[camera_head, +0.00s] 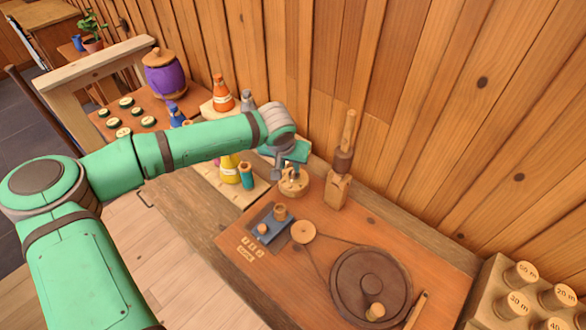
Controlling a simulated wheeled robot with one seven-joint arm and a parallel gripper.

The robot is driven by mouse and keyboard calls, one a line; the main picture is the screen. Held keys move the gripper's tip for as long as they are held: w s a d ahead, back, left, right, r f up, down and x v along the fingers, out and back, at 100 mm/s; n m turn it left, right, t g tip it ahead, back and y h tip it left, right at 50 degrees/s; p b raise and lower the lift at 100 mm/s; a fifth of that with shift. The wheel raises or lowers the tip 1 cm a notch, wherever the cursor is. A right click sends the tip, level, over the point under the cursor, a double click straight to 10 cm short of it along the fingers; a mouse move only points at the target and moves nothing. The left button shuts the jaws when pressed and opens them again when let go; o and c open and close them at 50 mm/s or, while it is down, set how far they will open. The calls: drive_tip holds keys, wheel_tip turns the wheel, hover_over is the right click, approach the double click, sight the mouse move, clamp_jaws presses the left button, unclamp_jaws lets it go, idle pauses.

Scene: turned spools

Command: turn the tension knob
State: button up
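My green arm reaches across from the left, and my grey gripper (282,172) points down at the back left of the winding board (338,228). Directly below it is a round light-wood knob (293,184) with a raised top, which looks like the tension knob. The fingertips are at or just above the knob's top; I cannot tell whether they touch it. The fingers are small and partly hidden by the wrist, so their opening is unclear.
A wooden post (341,172) stands close right of the knob. A blue block (268,230) with wooden pegs, a small pulley (303,232) and a large dark wheel (371,288) lie in front. Thread cones, including a yellow one (230,170), stand left. Marked spools (521,274) sit right.

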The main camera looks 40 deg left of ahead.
sight(293, 173)
drive_tip(key=shift+w+x, duration=0.2)
drive_tip(key=shift+x, duration=2.3)
drive_tip(key=shift+d, duration=0.2)
clamp_jaws()
